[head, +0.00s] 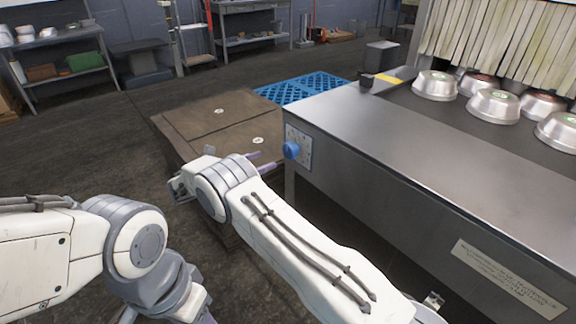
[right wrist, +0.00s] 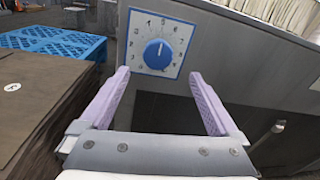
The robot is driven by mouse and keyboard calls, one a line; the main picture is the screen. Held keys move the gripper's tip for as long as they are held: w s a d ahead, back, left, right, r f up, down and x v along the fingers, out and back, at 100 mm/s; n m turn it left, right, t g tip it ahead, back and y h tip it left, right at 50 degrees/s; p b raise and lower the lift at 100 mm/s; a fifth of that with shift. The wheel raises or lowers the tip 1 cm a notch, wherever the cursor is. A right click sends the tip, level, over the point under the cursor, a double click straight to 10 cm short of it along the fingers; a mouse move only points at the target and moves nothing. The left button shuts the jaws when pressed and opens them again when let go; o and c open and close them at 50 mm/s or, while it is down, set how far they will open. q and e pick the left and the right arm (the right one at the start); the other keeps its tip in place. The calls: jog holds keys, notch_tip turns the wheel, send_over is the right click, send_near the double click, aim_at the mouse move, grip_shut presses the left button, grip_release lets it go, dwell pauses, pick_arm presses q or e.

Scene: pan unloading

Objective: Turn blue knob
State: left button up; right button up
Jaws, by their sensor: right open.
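The blue knob (head: 291,150) sits on a dial plate (head: 304,142) at the near left end of the metal counter's side. In the right wrist view the knob (right wrist: 157,54) is at the centre of the numbered dial plate (right wrist: 141,28), ahead of the fingers, with its white mark pointing up. My right gripper (head: 259,161) is just left of the knob in the head view. Its two lilac fingers (right wrist: 160,88) are open and apart, with nothing between them, and do not appear to touch the knob. My left arm shows at the lower left, but its gripper cannot be made out.
The metal counter (head: 400,160) fills the right side and carries several metal pans (head: 435,85) by a strip curtain (head: 490,40). A brown box (head: 190,130) and a blue pallet (head: 305,88) stand left of the counter. Shelves line the back. Floor at left is clear.

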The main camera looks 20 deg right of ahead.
aim_at(287, 153)
jog(key=x, duration=1)
jog(key=shift+w+d+f+p, duration=0.2)
jog(key=shift+w+d+p, duration=0.05)
jog(key=shift+d+p, duration=0.15)
jog(key=c, duration=1.4)
jog(key=shift+o, duration=0.2)
jog(key=shift+f, duration=0.1)
